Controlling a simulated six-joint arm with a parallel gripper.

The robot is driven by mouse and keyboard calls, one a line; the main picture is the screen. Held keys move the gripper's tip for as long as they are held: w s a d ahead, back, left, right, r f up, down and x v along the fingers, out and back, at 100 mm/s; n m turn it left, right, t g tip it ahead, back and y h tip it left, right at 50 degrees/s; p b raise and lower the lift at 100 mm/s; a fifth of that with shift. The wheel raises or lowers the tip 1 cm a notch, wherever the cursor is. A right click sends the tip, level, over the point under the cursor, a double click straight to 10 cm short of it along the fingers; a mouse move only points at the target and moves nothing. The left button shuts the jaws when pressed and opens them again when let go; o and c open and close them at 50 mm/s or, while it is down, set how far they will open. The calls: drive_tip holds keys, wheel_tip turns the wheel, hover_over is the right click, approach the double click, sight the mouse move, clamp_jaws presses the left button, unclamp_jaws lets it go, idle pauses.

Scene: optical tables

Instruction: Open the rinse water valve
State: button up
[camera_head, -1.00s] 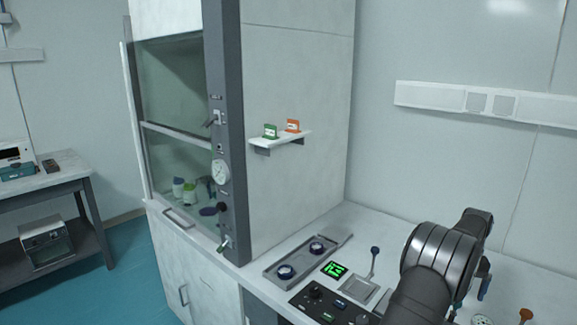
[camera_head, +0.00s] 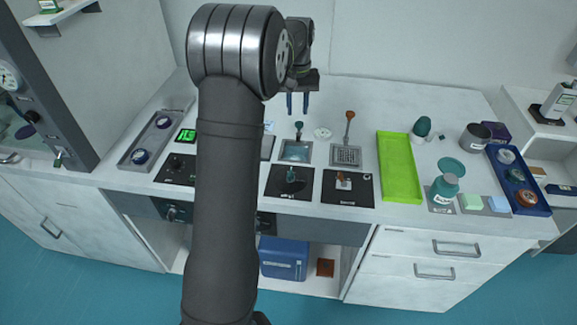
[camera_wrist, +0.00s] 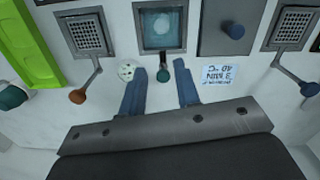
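A small basin (camera_head: 295,151) that seems to hold water has a tap with a dark teal knob (camera_head: 299,125). In the wrist view the basin (camera_wrist: 162,45) lies ahead and its teal knob (camera_wrist: 165,75) shows between my fingertips. My gripper (camera_head: 298,108) points down behind the knob, open and empty; its two blue fingers (camera_wrist: 160,73) stand apart. In front of the basin, a black panel (camera_head: 290,194) carries a teal handle (camera_head: 291,174). Another black panel beside it has a pale handle with orange (camera_head: 343,181). I cannot read which is the rinse water valve.
An orange-knobbed tap (camera_head: 349,115) stands over a grated drain (camera_head: 346,155). A white perforated disc (camera_head: 322,133) lies near my gripper. A green tray (camera_head: 400,168) and teal bottle (camera_head: 446,188) are to the right. A printed note (camera_wrist: 217,74) lies beside my fingers.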

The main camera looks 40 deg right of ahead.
sight(291, 171)
drive_tip(key=s+a+r+m, duration=0.2)
drive_tip(key=s+a+r, duration=0.3)
drive_tip(key=s+a, duration=0.5)
drive_tip(key=shift+t, duration=0.3)
drive_tip(key=f, duration=1.7)
drive_tip(key=shift+w+d, duration=0.2)
drive_tip(key=shift+w, duration=0.05)
clamp_jaws()
